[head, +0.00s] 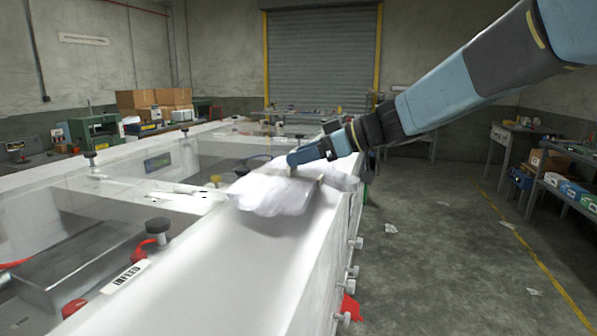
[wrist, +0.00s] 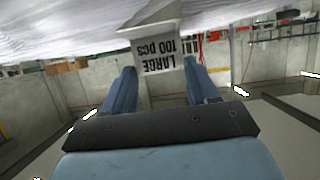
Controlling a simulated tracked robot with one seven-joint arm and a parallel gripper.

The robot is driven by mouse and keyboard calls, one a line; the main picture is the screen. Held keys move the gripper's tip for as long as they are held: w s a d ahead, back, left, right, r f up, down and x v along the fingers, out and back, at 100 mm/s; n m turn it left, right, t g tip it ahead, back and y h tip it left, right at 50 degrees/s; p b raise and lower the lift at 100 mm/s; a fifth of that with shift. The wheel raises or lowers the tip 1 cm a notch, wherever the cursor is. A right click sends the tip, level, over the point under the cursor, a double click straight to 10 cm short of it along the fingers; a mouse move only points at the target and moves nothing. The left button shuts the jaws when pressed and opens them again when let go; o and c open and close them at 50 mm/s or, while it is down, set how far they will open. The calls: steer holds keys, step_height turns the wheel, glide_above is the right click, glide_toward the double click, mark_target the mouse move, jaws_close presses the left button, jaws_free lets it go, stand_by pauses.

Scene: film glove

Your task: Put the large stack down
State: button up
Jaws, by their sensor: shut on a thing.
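The large stack (head: 272,192) is a floppy white bundle of film gloves over the white top of the machine's near side wall (head: 225,255). It also fills the top of the wrist view (wrist: 60,32). My gripper (head: 303,160) is shut on the stack's pale header card; in the wrist view the card (wrist: 160,62) reads "LARGE 100 pcs", upside down, between my two blue fingers (wrist: 160,85). The stack droops to both sides of my gripper. I cannot tell whether its underside touches the wall top.
An "INFEED" label (head: 130,275) and a black knob (head: 158,230) sit nearer on the machine. Clear panels (head: 60,215) cover its left side. The wall top in front of the stack is bare. Shelving (head: 565,180) stands far right, beyond open floor.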

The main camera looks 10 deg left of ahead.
mark_target(293, 174)
steer(key=shift+s+f, duration=0.25)
steer(key=shift+f, duration=1.6)
steer(key=o, duration=1.4)
steer(key=shift+a+f, duration=0.1)
